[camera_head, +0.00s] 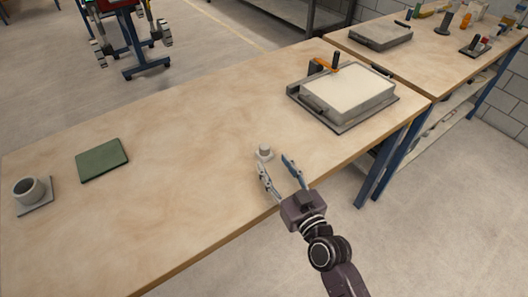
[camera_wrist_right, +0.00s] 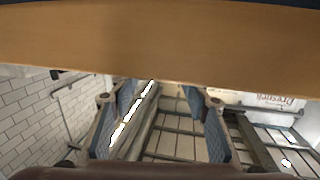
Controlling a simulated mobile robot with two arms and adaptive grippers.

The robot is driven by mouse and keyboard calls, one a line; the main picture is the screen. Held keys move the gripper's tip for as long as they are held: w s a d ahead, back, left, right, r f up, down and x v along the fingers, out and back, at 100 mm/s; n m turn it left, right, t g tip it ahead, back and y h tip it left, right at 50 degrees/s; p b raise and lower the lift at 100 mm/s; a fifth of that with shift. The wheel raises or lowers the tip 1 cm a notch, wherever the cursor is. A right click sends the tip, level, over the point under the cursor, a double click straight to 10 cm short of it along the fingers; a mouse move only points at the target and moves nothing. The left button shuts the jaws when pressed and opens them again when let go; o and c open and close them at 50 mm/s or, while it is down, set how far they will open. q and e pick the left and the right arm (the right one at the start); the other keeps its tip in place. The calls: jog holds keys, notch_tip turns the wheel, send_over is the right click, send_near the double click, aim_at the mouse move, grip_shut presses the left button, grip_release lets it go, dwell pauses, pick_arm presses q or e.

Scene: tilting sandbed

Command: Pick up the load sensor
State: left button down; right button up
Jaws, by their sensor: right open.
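A small light grey cylinder on a flat base, which looks like the load sensor (camera_head: 264,152), stands upright on the wooden table near its front edge. My right gripper (camera_head: 275,163) is open and empty at the table's front edge, just in front of the sensor. One finger reaches close to the sensor's base; I cannot tell whether they touch. In the right wrist view the open fingers (camera_wrist_right: 162,97) show blue pads, with the table edge (camera_wrist_right: 160,50) across the top. The sensor does not show there. My left gripper is not in view.
A tilting sandbed (camera_head: 346,91) stands at the table's right end, with an orange part (camera_head: 325,63) at its back. A green flat block (camera_head: 102,159) and a grey cup (camera_head: 29,190) on a plate are at the left. The table's middle is clear.

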aim_at(267, 152)
jog(key=x, duration=0.5)
jog(key=shift+w, duration=0.2)
jog(key=shift+r, duration=0.1)
grip_shut()
